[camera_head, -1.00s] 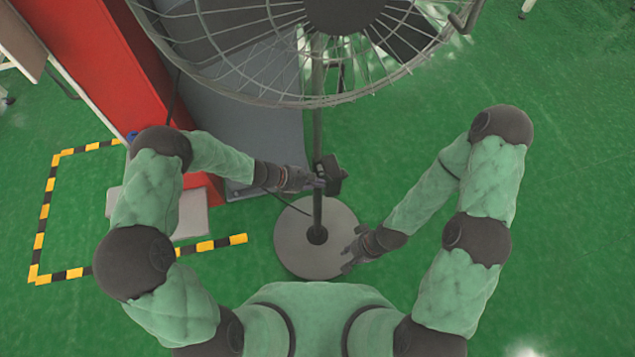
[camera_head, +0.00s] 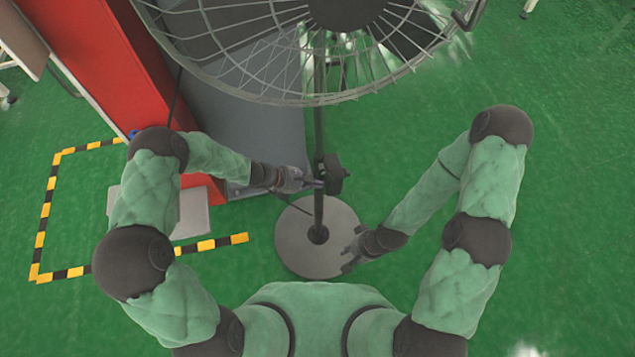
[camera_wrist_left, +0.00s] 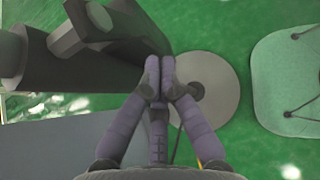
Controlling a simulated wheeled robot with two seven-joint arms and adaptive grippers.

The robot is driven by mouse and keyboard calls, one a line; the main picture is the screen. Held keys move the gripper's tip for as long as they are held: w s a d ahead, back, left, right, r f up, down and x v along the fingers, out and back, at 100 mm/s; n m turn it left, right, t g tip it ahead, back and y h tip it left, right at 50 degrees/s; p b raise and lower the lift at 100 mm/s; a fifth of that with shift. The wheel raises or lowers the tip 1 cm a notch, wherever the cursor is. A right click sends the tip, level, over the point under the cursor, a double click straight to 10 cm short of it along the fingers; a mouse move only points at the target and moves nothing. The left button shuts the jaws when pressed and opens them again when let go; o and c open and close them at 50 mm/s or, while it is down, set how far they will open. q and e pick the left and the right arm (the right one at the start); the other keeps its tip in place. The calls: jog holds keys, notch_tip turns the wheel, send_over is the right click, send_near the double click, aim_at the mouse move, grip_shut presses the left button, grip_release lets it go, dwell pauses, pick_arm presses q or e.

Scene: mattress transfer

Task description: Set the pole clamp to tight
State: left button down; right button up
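The dark pole clamp (camera_head: 334,174) sits on the upright pole (camera_head: 318,130) of a large caged fan. It also shows large at the upper left of the left wrist view (camera_wrist_left: 98,28). My left gripper (camera_head: 320,184) is beside the pole at clamp height, just left of the clamp. In the left wrist view its fingertips (camera_wrist_left: 160,68) are pressed together, close against the dark clamp and pole; I see nothing between them. Whether they touch the clamp is unclear. My right gripper (camera_head: 351,250) is empty, low over the right side of the round base; its fingers are too small to judge.
The fan cage (camera_head: 300,98) overhangs the pole at the top. The grey round base (camera_head: 295,245) stands on the green floor. A red structure (camera_head: 110,65) and a grey surface (camera_head: 250,125) are at the left. Floor to the right is clear.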

pick_arm(q)
jog(key=s+a+r+p, duration=0.1)
jog(key=a, duration=0.4)
jog(key=s+a+r+p, duration=0.1)
jog(key=s+a, duration=0.1)
jog(key=a, duration=0.4)
jog(key=shift+r+p, duration=0.25)
jog(key=shift+p, duration=0.1)
jog(key=shift+a, duration=0.1)
